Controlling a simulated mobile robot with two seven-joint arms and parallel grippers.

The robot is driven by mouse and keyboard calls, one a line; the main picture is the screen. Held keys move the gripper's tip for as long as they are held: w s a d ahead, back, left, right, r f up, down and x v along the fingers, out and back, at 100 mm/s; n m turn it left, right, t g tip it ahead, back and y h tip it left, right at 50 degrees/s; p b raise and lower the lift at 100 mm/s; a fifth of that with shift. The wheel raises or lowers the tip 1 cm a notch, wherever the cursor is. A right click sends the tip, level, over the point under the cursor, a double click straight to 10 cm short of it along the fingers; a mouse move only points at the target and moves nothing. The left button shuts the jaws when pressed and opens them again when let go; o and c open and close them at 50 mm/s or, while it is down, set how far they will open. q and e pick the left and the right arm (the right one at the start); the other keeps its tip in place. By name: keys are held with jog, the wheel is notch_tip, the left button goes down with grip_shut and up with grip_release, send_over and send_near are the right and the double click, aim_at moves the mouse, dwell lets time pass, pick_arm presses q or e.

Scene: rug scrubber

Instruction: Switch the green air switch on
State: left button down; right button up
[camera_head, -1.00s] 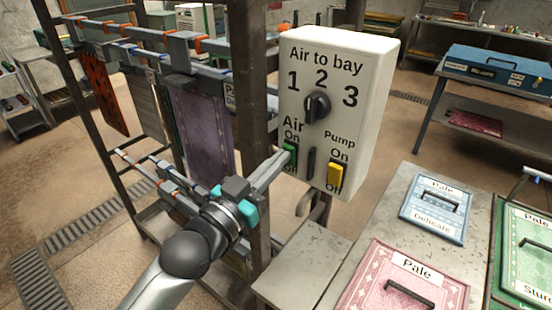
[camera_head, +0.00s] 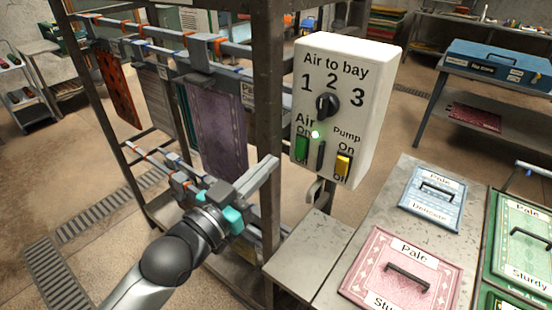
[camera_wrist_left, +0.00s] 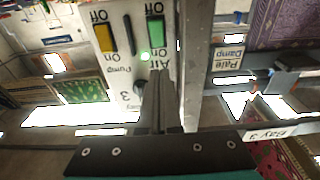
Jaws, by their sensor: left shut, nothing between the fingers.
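The white control box (camera_head: 348,90) hangs on a dark post. The green air switch (camera_head: 302,148) is at its lower left, under the words "Air" and "On". A small green lamp (camera_head: 315,134) glows beside it. The wrist view shows the box upside down, with the green switch (camera_wrist_left: 155,33) and the lit lamp (camera_wrist_left: 145,56). My left gripper (camera_head: 272,163) is shut and empty, left of and apart from the switch, in front of the post. Its fingers (camera_wrist_left: 160,105) point toward the box. My right gripper is not in view.
The yellow pump switch (camera_head: 343,166) and black bay dial (camera_head: 327,104) share the box. The dark post (camera_head: 269,110) and rack with hanging rugs stand left. A metal table (camera_head: 318,258) with pink (camera_head: 400,262) and blue (camera_head: 437,195) labelled panels lies lower right.

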pick_arm(q)
jog(key=s+a, duration=0.1)
jog(key=s, duration=0.1)
jog(key=s+a+r, duration=0.1)
jog(key=s+a, duration=0.1)
jog(key=shift+s+a, duration=0.2)
jog(key=shift+s, duration=0.05)
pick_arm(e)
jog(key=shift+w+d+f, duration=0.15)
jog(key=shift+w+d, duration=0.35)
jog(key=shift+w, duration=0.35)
